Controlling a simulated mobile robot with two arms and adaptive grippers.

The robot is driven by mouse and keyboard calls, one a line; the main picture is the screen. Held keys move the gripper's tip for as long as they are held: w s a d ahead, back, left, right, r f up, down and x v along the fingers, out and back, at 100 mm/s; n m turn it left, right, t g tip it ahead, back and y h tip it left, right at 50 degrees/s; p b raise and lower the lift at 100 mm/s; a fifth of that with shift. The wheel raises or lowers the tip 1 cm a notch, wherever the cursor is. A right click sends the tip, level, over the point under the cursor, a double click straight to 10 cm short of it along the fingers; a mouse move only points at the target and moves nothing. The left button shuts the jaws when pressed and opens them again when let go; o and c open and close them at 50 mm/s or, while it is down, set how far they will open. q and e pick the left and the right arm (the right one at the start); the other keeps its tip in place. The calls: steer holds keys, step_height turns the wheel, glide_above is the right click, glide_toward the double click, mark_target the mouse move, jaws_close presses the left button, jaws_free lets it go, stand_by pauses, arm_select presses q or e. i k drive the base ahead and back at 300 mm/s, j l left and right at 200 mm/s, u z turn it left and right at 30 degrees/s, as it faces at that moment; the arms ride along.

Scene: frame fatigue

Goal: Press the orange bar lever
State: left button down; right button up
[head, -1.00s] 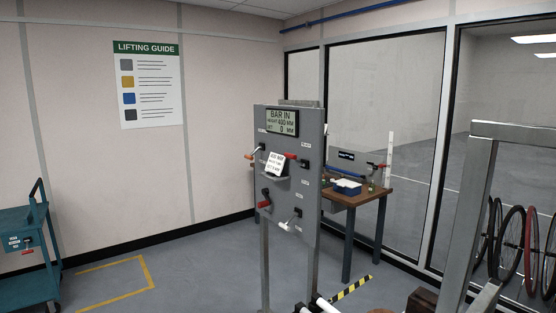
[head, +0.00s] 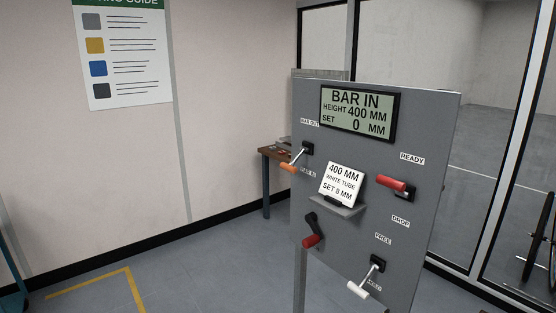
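The orange bar lever (head: 289,168) is on the left side of a grey upright control panel (head: 375,130), between a label above it that seems to read BAR OUT and a lower label that is hard to read. Its orange grip points down and to the left. The panel's display (head: 358,113) reads BAR IN, HEIGHT 400 MM, SET 0 MM. Neither of my grippers is in view.
The panel also carries a red lever (head: 391,184) by READY, a lower red-handled crank (head: 311,241) and a white lever (head: 358,289). A card (head: 342,184) stands on a small shelf. A wooden table (head: 272,154) is behind. Floor to the left is clear.

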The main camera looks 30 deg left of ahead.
mark_target(290, 168)
steer(key=i+j, duration=0.15)
steer(key=j, duration=0.15)
steer(key=i+j, duration=0.15)
steer(key=j, duration=0.2)
steer(key=i+j, duration=0.15)
steer(key=j, duration=0.15)
steer(key=i+j, duration=0.15)
steer(key=j, duration=0.15)
